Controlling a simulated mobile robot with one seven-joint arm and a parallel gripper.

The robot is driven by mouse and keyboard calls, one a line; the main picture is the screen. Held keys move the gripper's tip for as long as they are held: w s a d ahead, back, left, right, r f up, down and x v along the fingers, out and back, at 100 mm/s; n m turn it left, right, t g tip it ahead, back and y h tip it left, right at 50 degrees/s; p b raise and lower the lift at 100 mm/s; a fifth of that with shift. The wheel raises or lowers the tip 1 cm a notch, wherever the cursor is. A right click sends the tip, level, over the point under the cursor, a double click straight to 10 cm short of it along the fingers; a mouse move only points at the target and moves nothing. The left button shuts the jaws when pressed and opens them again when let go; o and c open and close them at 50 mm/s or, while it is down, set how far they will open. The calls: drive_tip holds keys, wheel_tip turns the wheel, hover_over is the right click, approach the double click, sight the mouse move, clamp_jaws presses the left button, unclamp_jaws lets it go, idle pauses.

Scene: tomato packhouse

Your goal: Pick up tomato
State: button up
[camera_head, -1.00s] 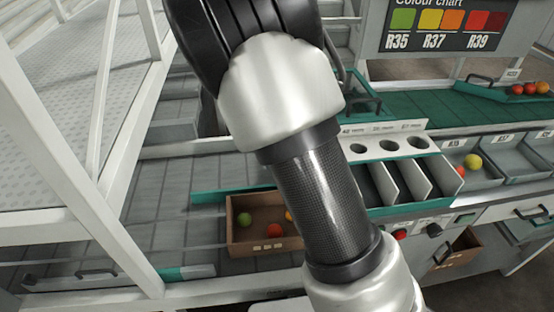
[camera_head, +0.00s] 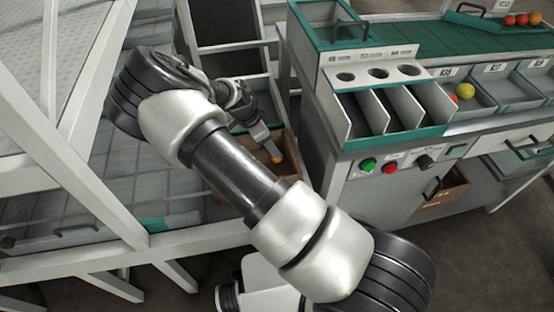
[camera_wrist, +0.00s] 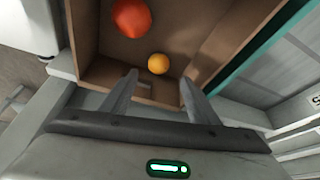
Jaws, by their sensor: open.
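A yellow-orange tomato (camera_wrist: 158,64) lies in an open brown box (camera_wrist: 205,20) in the wrist view. A larger red tomato (camera_wrist: 131,18) lies in the same box, up and to the left. My gripper (camera_wrist: 158,78) is open and empty, its two fingers over the near wall of the box, with the yellow-orange tomato just beyond the gap between the tips. In the head view an orange tomato (camera_head: 277,160) shows by the fingertips. My arm hides much of the box there, and the red tomato does not show.
A sorting bench with grey bins (camera_head: 400,105) and green and red buttons (camera_head: 369,165) stands to the right of the box. Trays behind hold a yellow tomato (camera_head: 466,90) and several red ones (camera_head: 522,20). White railings (camera_head: 90,190) run along the left.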

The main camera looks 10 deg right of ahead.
drive_tip(key=x, duration=0.2)
drive_tip(key=b+x, duration=0.1)
drive_tip(key=x, duration=0.3)
drive_tip(key=shift+s+d+f+b, duration=0.1)
drive_tip(key=shift+s+f+b, duration=0.1)
drive_tip(key=shift+f+b, duration=0.15)
drive_tip(key=c, duration=0.8)
